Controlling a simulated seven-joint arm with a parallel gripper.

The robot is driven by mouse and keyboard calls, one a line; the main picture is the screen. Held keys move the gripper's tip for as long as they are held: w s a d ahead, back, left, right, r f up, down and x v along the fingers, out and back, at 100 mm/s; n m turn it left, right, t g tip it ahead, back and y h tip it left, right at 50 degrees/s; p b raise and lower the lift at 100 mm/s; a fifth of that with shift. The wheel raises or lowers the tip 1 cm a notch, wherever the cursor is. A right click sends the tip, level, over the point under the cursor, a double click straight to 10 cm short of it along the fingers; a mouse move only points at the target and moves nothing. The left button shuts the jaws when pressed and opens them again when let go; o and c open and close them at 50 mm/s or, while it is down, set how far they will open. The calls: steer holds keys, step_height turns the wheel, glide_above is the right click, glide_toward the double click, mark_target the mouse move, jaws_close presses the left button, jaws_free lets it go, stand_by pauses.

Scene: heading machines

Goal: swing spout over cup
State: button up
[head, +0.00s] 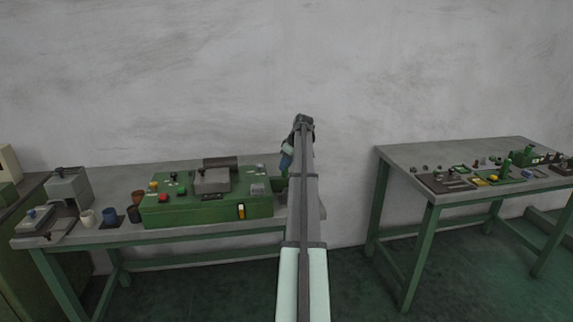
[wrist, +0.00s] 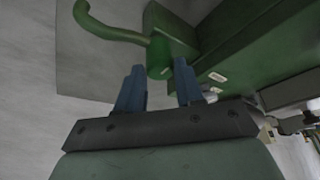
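A curved green spout (wrist: 108,30) reaches left from a green block (wrist: 172,32) in the wrist view. In the head view my gripper (head: 286,160) is at the right end of the green machine (head: 205,210). Cups stand left of the machine: a cream one (head: 88,218), a blue one (head: 110,216) and a dark brown one (head: 133,214). My arm hides part of the machine's right end.
The machine carries a grey block (head: 212,181), a red button (head: 163,198) and small knobs. A grey device (head: 68,188) stands at the left end of the bench (head: 85,236). A second table (head: 430,154) with small parts stands at right, across a floor gap.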

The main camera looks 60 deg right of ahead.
jaws_close()
steer(key=shift+m, duration=0.3)
steer(key=m, duration=0.1)
steer(key=m+h, duration=0.1)
steer(key=m, duration=0.1)
steer(key=shift+a+m+h, duration=0.25)
steer(key=shift+m+h, duration=0.05)
steer(key=m, duration=0.2)
steer(key=m+g+h, duration=0.1)
steer(key=m, duration=0.1)
steer(key=shift+w+a+m+h, duration=0.1)
steer(key=shift+w+m+h, duration=0.05)
steer(key=shift+m+h, duration=0.15)
steer(key=m+g, duration=0.1)
steer(key=m, duration=0.1)
steer(key=m+h, duration=0.1)
steer(key=m, duration=0.1)
steer(key=shift+w+g, duration=0.15)
steer(key=shift+g, duration=0.25)
steer(key=m+g, duration=0.1)
steer(key=m, duration=0.4)
steer(key=shift+w+g, duration=0.15)
steer(key=shift+g, duration=0.25)
